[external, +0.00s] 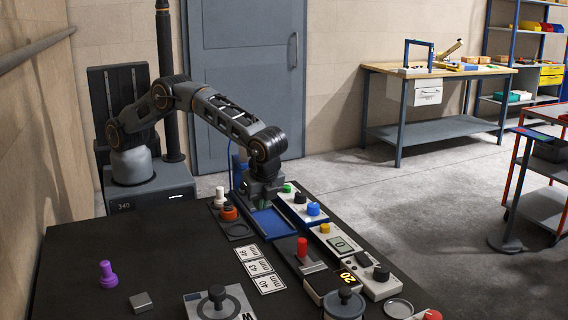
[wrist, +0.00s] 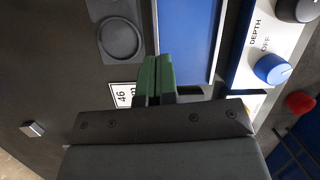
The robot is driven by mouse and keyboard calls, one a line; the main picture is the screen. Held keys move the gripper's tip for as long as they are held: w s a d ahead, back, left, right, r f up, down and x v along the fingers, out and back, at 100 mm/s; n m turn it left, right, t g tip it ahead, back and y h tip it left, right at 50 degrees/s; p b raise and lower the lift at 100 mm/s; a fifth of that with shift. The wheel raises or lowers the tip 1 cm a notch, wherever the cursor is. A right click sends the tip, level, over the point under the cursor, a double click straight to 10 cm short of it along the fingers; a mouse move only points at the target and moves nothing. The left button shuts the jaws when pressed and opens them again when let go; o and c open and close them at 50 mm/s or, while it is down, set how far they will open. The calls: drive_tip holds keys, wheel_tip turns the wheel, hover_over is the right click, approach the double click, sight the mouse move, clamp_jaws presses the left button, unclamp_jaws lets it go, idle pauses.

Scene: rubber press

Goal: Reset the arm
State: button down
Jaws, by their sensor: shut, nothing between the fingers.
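My arm reaches from its base at the left over the black table (external: 150,235). My gripper (external: 264,203) hangs pointing down over the blue plate (external: 271,226) near the table's back edge. In the wrist view the green fingers (wrist: 157,70) are together and empty, beside the edge of the blue plate (wrist: 190,38). The exact height of the fingertips above the table cannot be told.
By the gripper stand a white peg (external: 220,196), an orange-topped piece (external: 229,212) and a control panel with a blue knob (external: 313,209). A red handle (external: 302,246), number cards (external: 259,268), a purple peg (external: 107,275) and a grey block (external: 141,302) are nearer. The table's left is mostly clear.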

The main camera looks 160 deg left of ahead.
drive_tip(key=s+d+r+t, duration=0.4)
drive_tip(key=s+d+r, duration=0.3)
drive_tip(key=s+d, duration=0.4)
drive_tip(key=s+d+r+m+t, duration=0.1)
drive_tip(key=s+d+r+t, duration=0.3)
drive_tip(key=s+d, duration=0.8)
drive_tip(key=shift+d+r, duration=1.35)
drive_tip(key=shift+d, duration=1.25)
